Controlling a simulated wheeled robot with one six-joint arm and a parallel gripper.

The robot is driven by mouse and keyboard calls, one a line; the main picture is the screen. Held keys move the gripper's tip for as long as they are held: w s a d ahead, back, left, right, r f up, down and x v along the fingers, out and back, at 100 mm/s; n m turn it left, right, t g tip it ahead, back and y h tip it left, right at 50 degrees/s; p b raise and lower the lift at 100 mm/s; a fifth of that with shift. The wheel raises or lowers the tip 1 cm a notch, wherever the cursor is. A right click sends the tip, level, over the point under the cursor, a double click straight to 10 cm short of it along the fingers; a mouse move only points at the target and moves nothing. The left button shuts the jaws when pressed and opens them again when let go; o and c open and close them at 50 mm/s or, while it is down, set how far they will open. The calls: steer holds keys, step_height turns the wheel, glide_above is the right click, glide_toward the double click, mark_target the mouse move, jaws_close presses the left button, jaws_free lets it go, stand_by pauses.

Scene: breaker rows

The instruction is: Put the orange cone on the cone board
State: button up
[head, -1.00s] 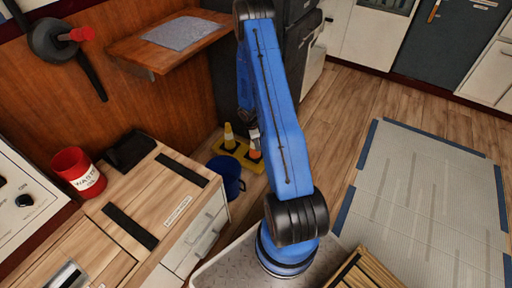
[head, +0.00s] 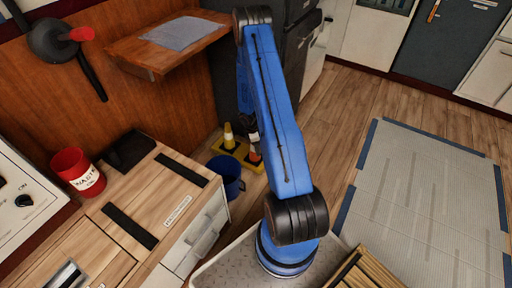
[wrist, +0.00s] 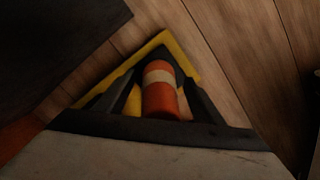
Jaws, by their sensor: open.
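The orange cone (head: 253,156) is at the right end of the yellow cone board (head: 218,146) on the floor, partly behind my arm. In the wrist view, the orange cone (wrist: 160,98) has a pale band and lies between the two dark fingers of my gripper (wrist: 159,82). The fingers are apart, with the cone between them. The yellow board (wrist: 150,46) shows behind the cone. The cone's lower end is hidden, so I cannot tell how it is seated. A yellow cone (head: 228,136) with a pale band stands at the board's left part.
A blue bucket (head: 228,178) stands on the floor in front of the board. A dark cabinet (head: 295,60) stands behind my arm.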

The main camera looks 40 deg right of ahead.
steer(key=shift+r, duration=0.1)
steer(key=r, duration=0.4)
steer(key=a+r, duration=0.1)
steer(key=r, duration=0.7)
steer(key=shift+w+a+r, duration=0.15)
steer(key=shift+w+a, duration=0.2)
steer(key=shift+w, duration=0.05)
steer(key=s+a+r+m+t, duration=0.15)
steer(key=a+r, duration=0.35)
steer(key=r, duration=0.6)
steer(key=s+a+r+m, duration=0.2)
steer(key=a+r+m, duration=0.15)
steer(key=r, duration=0.75)
steer(key=s+a+r+m+t, duration=0.15)
steer(key=a+r, duration=0.35)
steer(key=r, duration=0.6)
steer(key=s+a+r+m+t, duration=0.1)
steer(key=s+a+r+m, duration=0.1)
steer(key=s+a+r, duration=0.3)
steer(key=s+a+r+m+y, duration=0.1)
steer(key=s+a+r, duration=0.4)
steer(key=s, duration=0.8)
steer(key=s+a+r+m+t, duration=0.1)
steer(key=s+a+r+m, duration=0.2)
steer(key=s, duration=0.6)
steer(key=a+r, duration=0.2)
steer(key=a, duration=0.1)
steer(key=shift+s+a+r+t+y, duration=0.15)
steer(key=shift+r+t+y, duration=0.1)
steer(key=shift+t+y, duration=0.05)
